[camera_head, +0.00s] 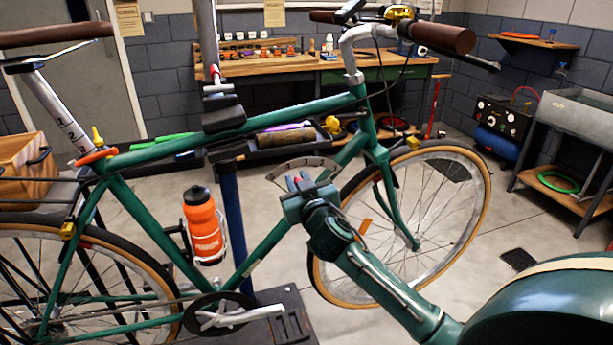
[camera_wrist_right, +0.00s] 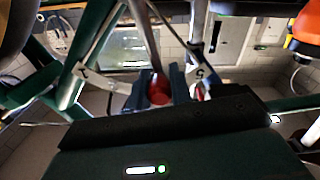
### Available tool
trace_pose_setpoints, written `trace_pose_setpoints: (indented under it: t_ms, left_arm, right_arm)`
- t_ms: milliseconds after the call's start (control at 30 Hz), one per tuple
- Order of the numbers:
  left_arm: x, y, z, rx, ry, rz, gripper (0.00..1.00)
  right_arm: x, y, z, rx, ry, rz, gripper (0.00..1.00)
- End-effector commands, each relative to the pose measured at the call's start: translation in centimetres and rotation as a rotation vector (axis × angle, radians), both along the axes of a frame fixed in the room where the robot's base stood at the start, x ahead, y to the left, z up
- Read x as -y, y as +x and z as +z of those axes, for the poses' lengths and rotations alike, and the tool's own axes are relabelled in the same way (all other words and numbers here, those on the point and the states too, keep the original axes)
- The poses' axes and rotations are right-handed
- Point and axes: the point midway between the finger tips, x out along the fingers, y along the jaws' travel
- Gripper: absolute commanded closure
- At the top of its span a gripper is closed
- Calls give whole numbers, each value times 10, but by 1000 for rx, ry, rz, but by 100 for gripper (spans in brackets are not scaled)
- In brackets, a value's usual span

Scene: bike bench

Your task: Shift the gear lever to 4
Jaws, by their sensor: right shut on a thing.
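The green bike (camera_head: 150,155) is held upright in a stand. My right gripper (camera_head: 299,184) is in front of the frame's down tube, just below the curved pale gear scale (camera_head: 290,166), and hides part of it. In the right wrist view the gear lever (camera_wrist_right: 145,38) is a dark bar running down to a red knob (camera_wrist_right: 158,93). My right fingers are shut on the knob, one on each side. My left gripper is not in view.
An orange bottle (camera_head: 203,228) sits in a cage left of my right gripper. The front wheel (camera_head: 478,210) is close on the right. A tool tray (camera_head: 283,146) is above the gripper. A workbench (camera_head: 300,66) stands behind the bike.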

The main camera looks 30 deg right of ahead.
Motion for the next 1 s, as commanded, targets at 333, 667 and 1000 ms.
trace_pose_setpoints:
  t_ms: [333,667,1000]
  left_arm:
    - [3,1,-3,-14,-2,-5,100]
    - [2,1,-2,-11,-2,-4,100]
    - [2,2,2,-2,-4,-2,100]
  right_arm:
    - [-6,1,-2,-17,-67,1,100]
    - [-6,1,-2,-17,-65,1,59]
    - [-7,-3,-2,-16,-64,1,57]
